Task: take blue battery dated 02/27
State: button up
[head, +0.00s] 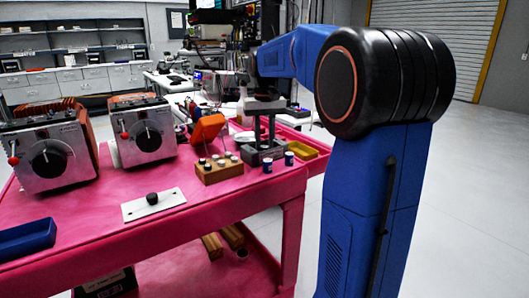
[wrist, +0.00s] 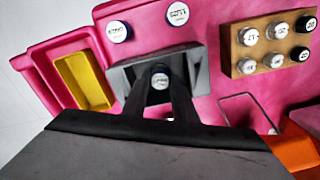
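My gripper (head: 264,143) points down over a dark grey holder (head: 268,156) on the pink table. In the wrist view, its two black fingers (wrist: 161,80) stand on either side of a white-topped battery (wrist: 160,82) in the holder (wrist: 128,75). I cannot tell whether they touch it, and its label is too small to read. Two blue batteries with white labelled tops stand beside the holder, one (head: 267,166) nearer the wooden block and one (head: 289,158) near the yellow tray; the wrist view shows them at the top, left (wrist: 118,31) and right (wrist: 177,13). Their dates are unclear.
A wooden block (head: 219,174) holds several white- and black-topped cells. A yellow tray (head: 305,152) lies at the table's right edge. An orange device (head: 207,129) stands behind the block. Two dial machines (head: 47,160) and (head: 147,137), a white plate (head: 137,208) and a blue tray (head: 28,240) are left.

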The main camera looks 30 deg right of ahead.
aim_at(265, 146)
jog(key=shift+c, duration=1.4)
jog(key=shift+r, duration=2.25)
